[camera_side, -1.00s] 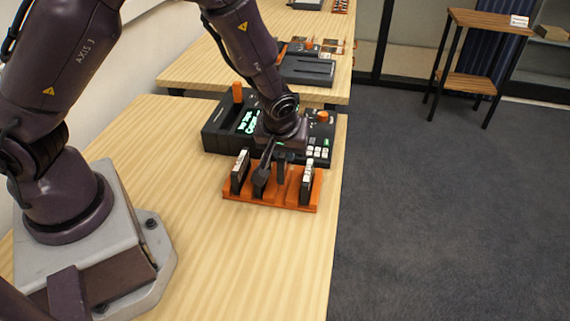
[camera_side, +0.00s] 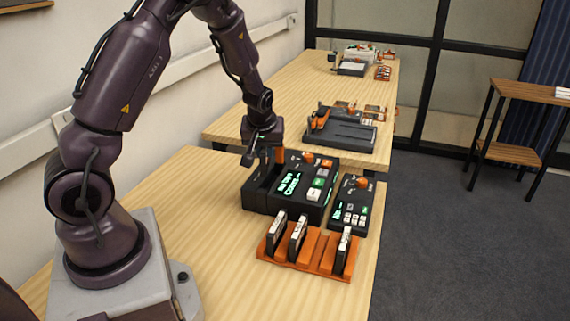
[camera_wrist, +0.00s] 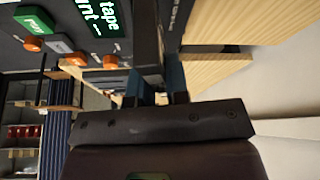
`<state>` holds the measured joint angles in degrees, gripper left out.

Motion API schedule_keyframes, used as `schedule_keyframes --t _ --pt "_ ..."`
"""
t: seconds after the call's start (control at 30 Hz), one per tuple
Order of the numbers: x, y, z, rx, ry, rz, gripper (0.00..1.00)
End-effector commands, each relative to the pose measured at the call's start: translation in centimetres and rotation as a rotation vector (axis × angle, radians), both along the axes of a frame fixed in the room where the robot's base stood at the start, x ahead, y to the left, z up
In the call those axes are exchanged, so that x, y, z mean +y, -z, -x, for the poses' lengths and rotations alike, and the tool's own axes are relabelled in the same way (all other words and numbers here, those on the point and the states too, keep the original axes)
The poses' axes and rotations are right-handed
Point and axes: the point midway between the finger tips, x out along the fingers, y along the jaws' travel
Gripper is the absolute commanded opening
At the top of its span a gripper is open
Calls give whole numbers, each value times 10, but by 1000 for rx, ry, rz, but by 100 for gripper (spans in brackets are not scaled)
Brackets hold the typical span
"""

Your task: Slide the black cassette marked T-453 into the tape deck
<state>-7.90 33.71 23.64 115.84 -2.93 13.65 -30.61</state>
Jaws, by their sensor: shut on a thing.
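My gripper (camera_side: 262,152) is over the back left part of the black tape deck (camera_side: 262,205), close above it. In the wrist view its fingers (camera_wrist: 155,82) are shut on a dark, thin, upright cassette (camera_wrist: 147,42); the marking T-453 cannot be read. In the side view the held cassette is hard to tell from the dark fingers, and whether it touches the deck is unclear. The deck's green-lit screen (camera_side: 289,183) also shows in the wrist view (camera_wrist: 97,16). An orange rack (camera_side: 310,249) in front holds three upright cassettes and has one empty slot.
An orange lever (camera_side: 279,155) stands at the deck's back, beside my gripper. A small black control box (camera_side: 349,205) sits right of the deck. A second table behind carries another dark device (camera_side: 345,132). Bare wood lies left of the rack.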

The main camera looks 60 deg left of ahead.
Motion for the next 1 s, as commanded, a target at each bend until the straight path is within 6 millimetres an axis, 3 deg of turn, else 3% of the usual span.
schedule_keyframes --t 0.33,0.8,1.0 --pt "0 -5 -15 -2 231 0 0" --pt "0 23 -15 1 246 1 0" --pt "0 25 -15 -2 245 0 0"
